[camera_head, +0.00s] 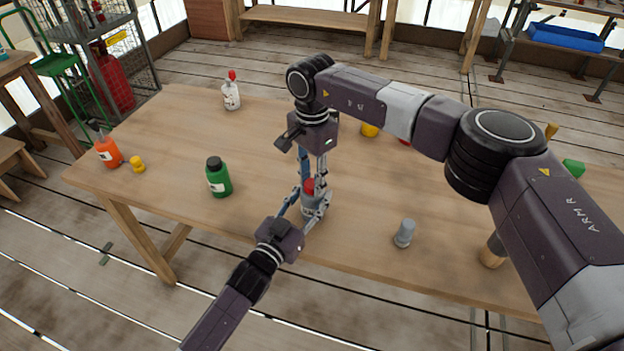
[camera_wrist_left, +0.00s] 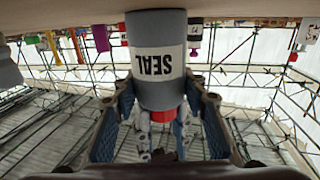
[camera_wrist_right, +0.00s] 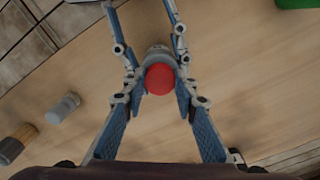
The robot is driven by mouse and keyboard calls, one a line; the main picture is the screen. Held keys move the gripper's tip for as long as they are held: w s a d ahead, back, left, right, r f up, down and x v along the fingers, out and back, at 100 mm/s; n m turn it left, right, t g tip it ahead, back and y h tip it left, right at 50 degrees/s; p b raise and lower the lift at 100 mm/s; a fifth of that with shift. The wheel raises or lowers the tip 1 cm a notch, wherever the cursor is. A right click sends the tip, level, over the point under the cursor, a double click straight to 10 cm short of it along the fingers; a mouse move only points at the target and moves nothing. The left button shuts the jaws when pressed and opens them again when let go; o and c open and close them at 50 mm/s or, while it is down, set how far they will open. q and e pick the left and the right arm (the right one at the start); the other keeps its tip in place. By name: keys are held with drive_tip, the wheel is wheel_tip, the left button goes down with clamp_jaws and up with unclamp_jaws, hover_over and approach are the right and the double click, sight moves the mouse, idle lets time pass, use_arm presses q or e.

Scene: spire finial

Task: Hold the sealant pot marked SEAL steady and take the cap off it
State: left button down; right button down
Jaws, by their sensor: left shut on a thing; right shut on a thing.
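The grey sealant pot (camera_head: 312,206) stands upright near the front edge of the wooden table. Its white SEAL label (camera_wrist_left: 157,65) shows upside down in the left wrist view. A red cap (camera_wrist_right: 160,80) sits on top of the pot. My left gripper (camera_head: 309,203) comes in low from the front, and its fingers are shut around the pot's body. My right gripper (camera_head: 312,182) points down from above, with its fingers shut on either side of the red cap. The fingers partly hide pot and cap in the head view.
A green bottle (camera_head: 218,178) stands left of the pot, with an orange bottle (camera_head: 109,152) and a small yellow piece (camera_head: 137,164) farther left. A white bottle (camera_head: 231,96) stands behind. A small grey item (camera_head: 404,233) stands to the right. Bare tabletop lies between them.

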sight(312, 183)
drive_tip(key=shift+r, duration=0.25)
idle(0.3)
drive_tip(key=shift+r, duration=0.9)
drive_tip(key=shift+r, duration=0.1)
drive_tip(key=shift+r, duration=1.9)
use_arm(q)
drive_tip(key=c, duration=1.1)
unclamp_jaws()
drive_tip(key=shift+s+a, duration=0.1)
